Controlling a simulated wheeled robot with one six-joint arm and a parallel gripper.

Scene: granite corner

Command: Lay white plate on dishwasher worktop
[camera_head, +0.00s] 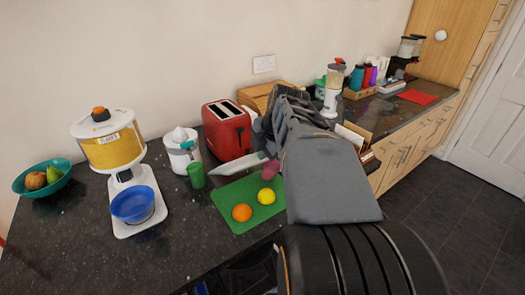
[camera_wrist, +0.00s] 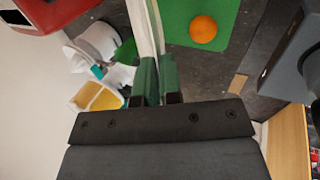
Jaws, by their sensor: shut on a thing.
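The white plate (camera_wrist: 146,28) is seen edge-on in the wrist view, running up from between the green fingertips of my gripper (camera_wrist: 158,72). My gripper is shut on it. In the head view the plate (camera_head: 238,165) is a thin pale sliver in front of the red toaster, tilted steeply, above the worktop. My arm hides the fingers there and part of the plate. The dark speckled granite worktop (camera_head: 75,240) runs along the wall. I cannot tell which stretch lies over the dishwasher.
A green board (camera_head: 228,208) holds an orange (camera_head: 242,212) and a lemon (camera_head: 267,196). Bare worktop lies at front left.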

